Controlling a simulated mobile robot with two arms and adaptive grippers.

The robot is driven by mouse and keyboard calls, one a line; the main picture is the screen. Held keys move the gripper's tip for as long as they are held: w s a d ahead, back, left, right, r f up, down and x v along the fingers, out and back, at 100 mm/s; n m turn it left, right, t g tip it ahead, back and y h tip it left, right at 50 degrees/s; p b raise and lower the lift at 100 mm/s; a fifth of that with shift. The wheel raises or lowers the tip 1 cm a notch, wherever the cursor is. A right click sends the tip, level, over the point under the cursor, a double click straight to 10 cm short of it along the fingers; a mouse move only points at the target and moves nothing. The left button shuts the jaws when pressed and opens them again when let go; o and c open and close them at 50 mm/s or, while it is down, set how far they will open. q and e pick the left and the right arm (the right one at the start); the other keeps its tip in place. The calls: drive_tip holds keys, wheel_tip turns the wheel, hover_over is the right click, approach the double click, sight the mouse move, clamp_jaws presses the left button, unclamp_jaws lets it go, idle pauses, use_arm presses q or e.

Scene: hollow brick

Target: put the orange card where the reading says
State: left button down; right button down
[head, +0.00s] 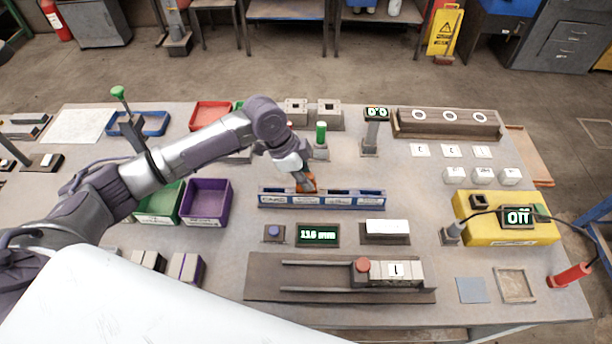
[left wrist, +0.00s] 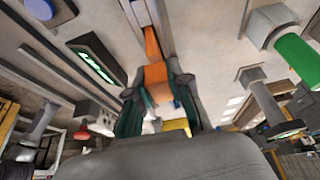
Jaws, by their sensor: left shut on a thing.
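The orange card (head: 306,183) is between the fingertips of my left gripper (head: 303,181), which is shut on it. In the left wrist view the orange card (left wrist: 154,50) runs between the fingers toward the blue rack. The blue rack (head: 266,203) is a long, low holder with dark slots and white labels, too small to read surely. The gripper is over the rack's middle; I cannot tell whether the card's lower edge is inside a slot. A small display (head: 318,235) in front of the rack shows green characters, perhaps "116" with a unit. My right gripper is not in view.
A blue-button box (head: 273,233) and a white-topped block (head: 386,230) flank the display. Green (head: 160,206) and purple (head: 206,202) bins stand left of the rack. A green-topped post (head: 321,137) stands behind. A yellow unit (head: 506,230) reading "Off" is at right.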

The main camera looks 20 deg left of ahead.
use_arm(q)
drive_tip(key=shift+f+b, duration=0.3)
drive_tip(key=shift+f, duration=0.5)
drive_tip(key=c, duration=1)
unclamp_jaws()
drive_tip(key=shift+r, duration=0.15)
drive_tip(key=v, duration=1.1)
drive_tip(key=shift+a+r, duration=0.25)
drive_tip(key=shift+r, duration=0.1)
drive_tip(key=shift+s+f, duration=0.1)
drive_tip(key=shift+s, duration=0.05)
